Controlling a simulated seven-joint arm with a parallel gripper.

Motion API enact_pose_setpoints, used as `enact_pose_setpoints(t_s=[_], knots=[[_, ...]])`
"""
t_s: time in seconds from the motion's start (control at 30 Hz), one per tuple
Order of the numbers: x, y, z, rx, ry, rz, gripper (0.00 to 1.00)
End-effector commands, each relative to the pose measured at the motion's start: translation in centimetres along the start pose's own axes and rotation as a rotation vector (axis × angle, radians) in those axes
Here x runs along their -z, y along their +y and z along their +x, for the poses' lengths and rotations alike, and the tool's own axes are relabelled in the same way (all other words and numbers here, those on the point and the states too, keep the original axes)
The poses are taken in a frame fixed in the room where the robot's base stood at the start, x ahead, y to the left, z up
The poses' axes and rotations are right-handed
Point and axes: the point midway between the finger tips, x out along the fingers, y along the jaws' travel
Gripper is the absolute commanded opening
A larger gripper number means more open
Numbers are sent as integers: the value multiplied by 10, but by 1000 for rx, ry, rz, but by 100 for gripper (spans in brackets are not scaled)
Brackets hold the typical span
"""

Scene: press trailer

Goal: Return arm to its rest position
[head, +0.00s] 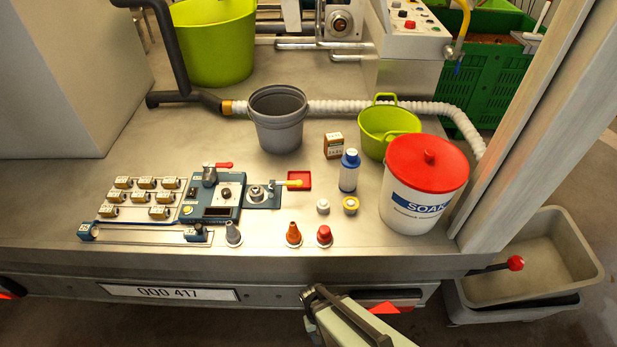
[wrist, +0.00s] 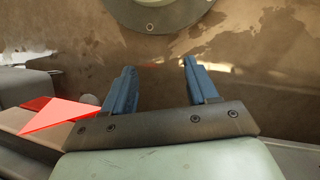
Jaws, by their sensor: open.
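My gripper (wrist: 160,82) shows in the wrist view with its two blue fingers spread apart. Nothing is between them. Behind the fingers is a brown, wet-looking floor surface (wrist: 160,65). In the head view, a pale green part of my arm (head: 362,325) with dark edges comes up from the bottom edge, in front of the trailer's front edge. I cannot make out the fingers there. My arm is apart from the objects on the trailer bed (head: 330,225).
On the bed stand a white bucket with red lid (head: 425,185), a blue-capped bottle (head: 349,171), a grey bucket (head: 278,118), a blue fixture (head: 212,195) and several small cones and caps. Grey bins (head: 530,265) stand at right. A red triangle (wrist: 60,115) lies left of the fingers.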

Motion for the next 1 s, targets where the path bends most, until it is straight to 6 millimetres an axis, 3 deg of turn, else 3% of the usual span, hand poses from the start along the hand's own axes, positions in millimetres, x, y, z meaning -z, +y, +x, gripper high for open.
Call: enact_pose_setpoints(t_s=[0.2, 0.5, 0.73, 1.0], knots=[[-24, 39, 9, 51, -75, 68, 58], [-54, 77, 17, 147, -152, 123, 58], [-74, 95, 22, 214, -193, 154, 58], [-82, 101, 24, 244, -209, 165, 58]])
